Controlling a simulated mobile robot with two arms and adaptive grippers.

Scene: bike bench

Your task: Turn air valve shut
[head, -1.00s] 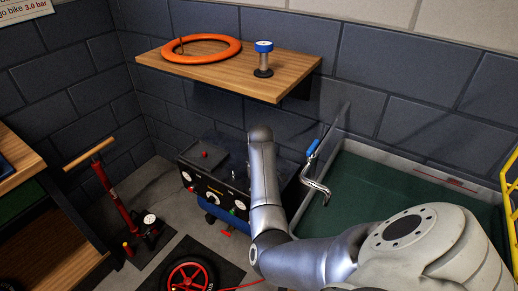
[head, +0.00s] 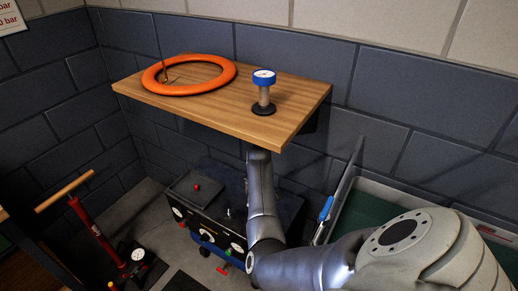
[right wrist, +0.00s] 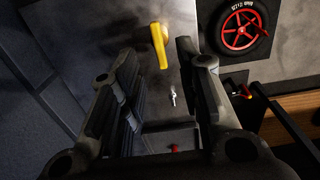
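A yellow lever (right wrist: 160,45), which looks like the air valve's handle, stands out from a dark panel in the right wrist view. My right gripper (right wrist: 157,58) is open and empty, with the lever beyond and roughly between its fingertips. I cannot tell whether it touches a finger. In the head view the dark unit with gauges (head: 200,222) sits on the floor below the shelf; my right arm covers part of it, and the lever and right gripper are hidden there. A small silver toggle (right wrist: 173,97) and a red knob (head: 196,187) are on the unit. My left gripper is not in view.
A wooden shelf (head: 215,112) overhangs close above my right arm, carrying an orange ring (head: 150,80) and a blue-topped gauge (head: 264,92). A red floor pump (head: 100,240) stands left. A green-bottomed bin (head: 375,212) is right. A red-spoked wheel (right wrist: 243,30) lies on a mat.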

